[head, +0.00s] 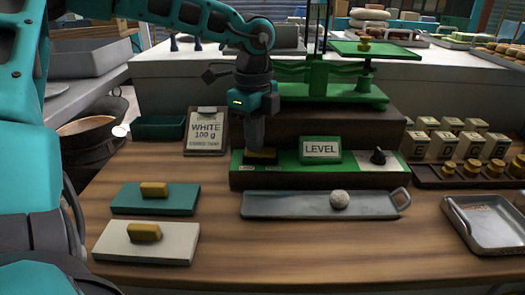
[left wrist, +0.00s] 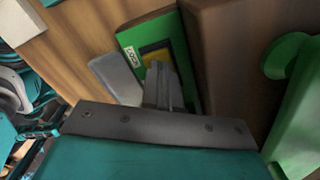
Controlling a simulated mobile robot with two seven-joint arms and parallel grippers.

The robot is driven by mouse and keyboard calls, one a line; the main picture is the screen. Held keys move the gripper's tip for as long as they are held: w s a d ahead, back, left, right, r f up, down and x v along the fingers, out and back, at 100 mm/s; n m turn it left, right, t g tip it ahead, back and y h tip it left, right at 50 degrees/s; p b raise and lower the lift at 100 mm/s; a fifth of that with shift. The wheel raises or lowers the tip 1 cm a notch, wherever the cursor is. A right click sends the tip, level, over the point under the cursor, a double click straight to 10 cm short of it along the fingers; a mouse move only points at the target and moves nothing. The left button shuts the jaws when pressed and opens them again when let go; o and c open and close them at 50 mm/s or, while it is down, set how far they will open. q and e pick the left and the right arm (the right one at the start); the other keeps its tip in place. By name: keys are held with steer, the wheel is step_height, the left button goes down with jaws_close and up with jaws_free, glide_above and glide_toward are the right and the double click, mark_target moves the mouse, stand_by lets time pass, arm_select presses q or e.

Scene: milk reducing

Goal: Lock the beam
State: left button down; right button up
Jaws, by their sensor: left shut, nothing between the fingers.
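A green beam balance (head: 325,95) stands on a dark brown block at the back centre, with a flat pan (head: 376,49) on its right side. My left gripper (head: 256,146) is shut and empty, pointing down at this plate. In the left wrist view the fingers (left wrist: 163,88) cover part of the yellow-edged plate (left wrist: 157,57), beside a label reading LOCK (left wrist: 134,57). I cannot tell whether they touch it.
A metal tray (head: 285,207) with a pale ball (head: 340,200) lies before the panel. Teal (head: 130,204) and white (head: 115,248) boards with yellow blocks lie at left. A WHITE 100 g clipboard (head: 206,136) stands behind. Brass weights (head: 472,168) and boxes (head: 445,145) stand right.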

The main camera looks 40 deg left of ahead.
arm_select(q)
steer(key=shift+f, duration=0.15)
steer(key=shift+r+p, duration=1.55)
steer(key=shift+r, duration=2)
